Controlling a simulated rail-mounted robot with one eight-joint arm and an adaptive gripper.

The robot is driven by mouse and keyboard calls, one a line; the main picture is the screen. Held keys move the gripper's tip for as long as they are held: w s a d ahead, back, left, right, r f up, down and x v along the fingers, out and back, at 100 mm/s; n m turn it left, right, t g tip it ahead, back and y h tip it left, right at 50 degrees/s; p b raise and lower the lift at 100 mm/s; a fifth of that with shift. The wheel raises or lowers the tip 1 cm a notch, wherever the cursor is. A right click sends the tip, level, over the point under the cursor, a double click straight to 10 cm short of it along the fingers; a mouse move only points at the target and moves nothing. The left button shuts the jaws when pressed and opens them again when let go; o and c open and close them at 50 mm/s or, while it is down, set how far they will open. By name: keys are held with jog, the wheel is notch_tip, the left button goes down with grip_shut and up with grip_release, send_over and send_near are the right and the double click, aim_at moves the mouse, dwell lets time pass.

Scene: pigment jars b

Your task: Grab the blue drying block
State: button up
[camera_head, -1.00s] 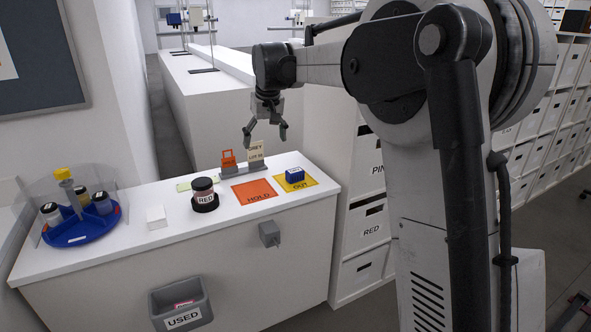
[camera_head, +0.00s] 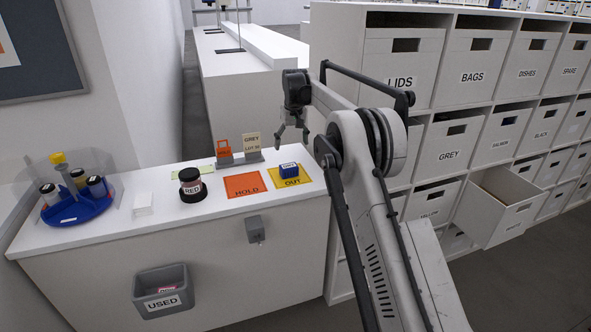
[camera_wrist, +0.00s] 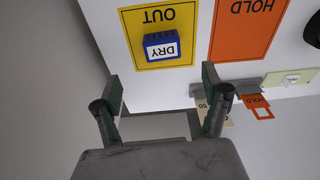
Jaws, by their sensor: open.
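The blue drying block (camera_head: 288,169) sits on the yellow OUT mat (camera_head: 302,182) near the right end of the white counter. In the wrist view the block (camera_wrist: 160,47) shows a white DRY label and lies on the OUT mat (camera_wrist: 184,20), which appears upside down. My gripper (camera_head: 291,138) hangs above and behind the counter's right end, apart from the block. In the wrist view my gripper (camera_wrist: 160,82) has its fingers spread wide and empty, with the block beyond the fingertips.
An orange HOLD mat (camera_head: 244,186) lies left of the OUT mat. A RED jar (camera_head: 192,187), an orange tag holder (camera_head: 224,151) and a GREY card (camera_head: 252,143) stand nearby. A blue carousel (camera_head: 76,209) is at far left. A drawer (camera_head: 503,211) sticks out of the shelves at right.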

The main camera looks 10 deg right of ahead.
aim_at(289, 166)
jog(key=f, duration=0.4)
jog(key=w+f, duration=0.1)
jog(key=f, duration=0.4)
jog(key=w+f, duration=0.1)
jog(key=f, duration=0.3)
jog(key=shift+w+a+f, duration=0.1)
jog(key=shift+a+f, duration=0.1)
jog(key=shift+a, duration=0.15)
jog(key=c, duration=1.3)
jog(key=shift+o, duration=0.2)
jog(key=shift+r, duration=0.1)
